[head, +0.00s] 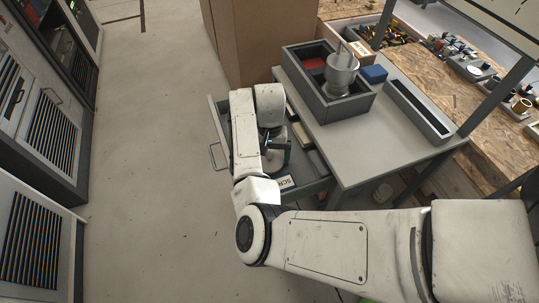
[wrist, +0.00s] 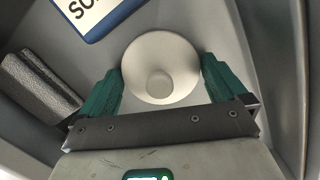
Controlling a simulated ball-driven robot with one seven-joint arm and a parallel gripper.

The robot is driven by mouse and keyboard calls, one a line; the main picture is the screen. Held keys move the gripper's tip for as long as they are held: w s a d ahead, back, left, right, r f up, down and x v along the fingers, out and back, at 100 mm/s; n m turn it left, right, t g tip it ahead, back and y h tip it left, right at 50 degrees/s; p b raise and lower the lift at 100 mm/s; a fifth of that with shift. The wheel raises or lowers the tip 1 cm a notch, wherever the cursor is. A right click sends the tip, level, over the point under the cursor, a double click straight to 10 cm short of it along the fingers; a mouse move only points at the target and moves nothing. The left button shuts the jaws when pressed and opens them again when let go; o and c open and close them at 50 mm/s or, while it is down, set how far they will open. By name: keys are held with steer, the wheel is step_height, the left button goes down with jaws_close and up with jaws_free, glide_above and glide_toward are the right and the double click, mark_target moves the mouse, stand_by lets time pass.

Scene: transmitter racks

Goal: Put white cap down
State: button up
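The white cap (wrist: 160,68), a round disc with a small raised knob, sits between the two green fingers of my gripper (wrist: 162,82) in the wrist view. Both fingers meet its sides, so my gripper looks shut on it. In the head view my gripper (head: 277,152) reaches down into the open grey drawer (head: 318,186) under the bench. My arm hides most of the drawer inside, and I cannot make out the cap there. I cannot tell whether the cap touches the drawer floor.
A grey textured block (wrist: 40,88) and a blue-edged label (wrist: 92,12) lie near the cap in the wrist view. The drawer walls are close around. Above, the bench (head: 345,150) holds a divided grey box (head: 345,108) with a metal mortar, a blue box (head: 374,74) and a long tray (head: 418,110).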

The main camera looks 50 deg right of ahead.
steer(key=shift+r, duration=0.1)
step_height(320, 180, up, 12)
steer(key=w+d+p, duration=0.1)
steer(key=shift+d, duration=0.25)
stand_by(0.4)
